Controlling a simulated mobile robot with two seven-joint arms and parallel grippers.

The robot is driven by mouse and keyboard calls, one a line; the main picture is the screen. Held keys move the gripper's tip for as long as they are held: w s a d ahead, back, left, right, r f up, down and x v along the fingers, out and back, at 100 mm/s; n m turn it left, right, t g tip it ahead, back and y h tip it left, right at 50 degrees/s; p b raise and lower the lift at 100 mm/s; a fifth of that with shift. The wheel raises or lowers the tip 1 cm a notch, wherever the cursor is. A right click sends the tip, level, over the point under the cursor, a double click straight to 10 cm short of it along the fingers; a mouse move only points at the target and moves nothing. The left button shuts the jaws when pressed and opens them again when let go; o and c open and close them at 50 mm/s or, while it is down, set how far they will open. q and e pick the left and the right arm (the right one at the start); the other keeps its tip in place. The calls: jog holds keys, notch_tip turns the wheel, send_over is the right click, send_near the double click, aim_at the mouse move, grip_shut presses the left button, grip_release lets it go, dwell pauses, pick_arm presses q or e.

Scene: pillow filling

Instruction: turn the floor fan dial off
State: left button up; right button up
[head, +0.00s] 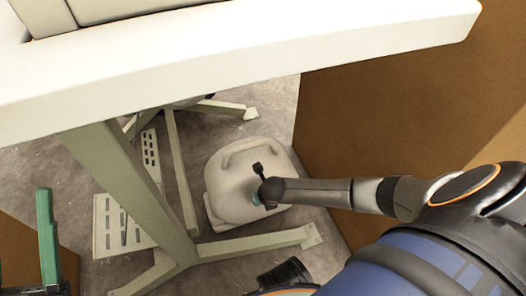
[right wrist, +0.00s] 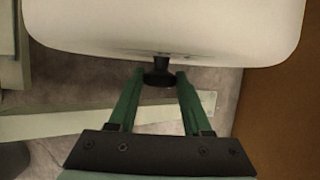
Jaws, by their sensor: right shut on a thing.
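The floor fan (head: 232,160) is a rounded off-white unit on the floor under the table. Its pale body (right wrist: 165,25) fills the top of the right wrist view. The black dial (right wrist: 160,76) sticks out of the fan's near side. My right gripper (right wrist: 157,82) has its green fingertips on either side of the dial and is shut on it. In the head view my right gripper (head: 256,198) reaches the fan, and the dial is hidden there. My left gripper (head: 48,240) shows green finger parts at the lower left, apart from the fan; its opening is unclear.
A white tabletop (head: 240,50) hangs over the fan. A pale table leg (head: 130,185) and foot bars (head: 255,243) stand left of and in front of it. A brown panel (head: 400,120) closes off the right side. Grey floor (head: 70,170) shows at left.

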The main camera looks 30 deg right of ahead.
grip_shut()
jog(key=shift+w+r+h, duration=0.1)
jog(key=shift+w+h, duration=0.1)
jog(key=shift+h, duration=0.3)
jog(key=h, duration=0.3)
jog(key=shift+a+n+g, duration=0.35)
jog(key=shift+n+g, duration=0.05)
jog(key=shift+a+f+n+h, duration=0.15)
jog(key=shift+n+h, duration=0.25)
jog(key=shift+h, duration=1.9)
jog(key=o, duration=0.8)
grip_release()
jog(key=shift+f, duration=0.1)
